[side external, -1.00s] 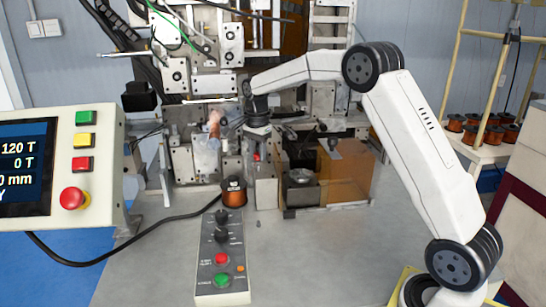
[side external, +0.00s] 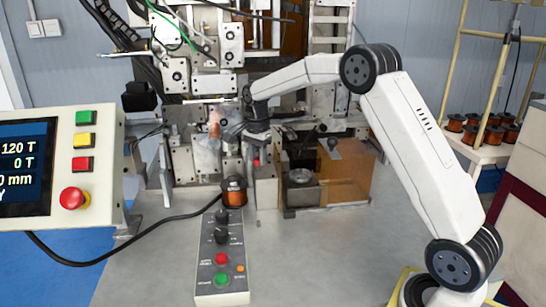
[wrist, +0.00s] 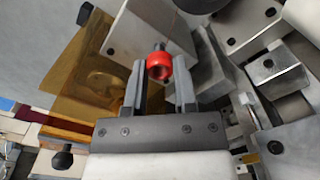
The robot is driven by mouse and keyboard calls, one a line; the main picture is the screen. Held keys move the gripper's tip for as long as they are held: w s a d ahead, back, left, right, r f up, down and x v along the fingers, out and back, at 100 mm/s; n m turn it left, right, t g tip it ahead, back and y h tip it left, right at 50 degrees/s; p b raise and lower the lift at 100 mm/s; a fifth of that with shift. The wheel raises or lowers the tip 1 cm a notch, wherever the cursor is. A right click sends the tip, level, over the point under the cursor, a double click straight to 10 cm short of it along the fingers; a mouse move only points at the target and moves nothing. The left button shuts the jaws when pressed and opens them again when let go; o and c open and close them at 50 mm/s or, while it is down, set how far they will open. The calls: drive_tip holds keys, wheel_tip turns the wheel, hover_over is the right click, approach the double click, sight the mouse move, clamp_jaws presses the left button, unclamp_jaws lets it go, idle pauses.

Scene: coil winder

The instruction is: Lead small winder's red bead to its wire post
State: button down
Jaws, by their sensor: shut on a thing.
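A copper spool (side external: 234,191) stands left of and below my gripper, by the button box (side external: 222,262). A metal block with a round cup (side external: 301,180) and an amber panel (side external: 345,178) are to the right. The front table is mostly clear.

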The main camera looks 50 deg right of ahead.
drive_tip(key=shift+f, duration=1.15)
drive_tip(key=shift+c, duration=1.7)
unclamp_jaws()
drive_tip(key=shift+r, duration=0.15)
drive_tip(key=shift+r, duration=3.8)
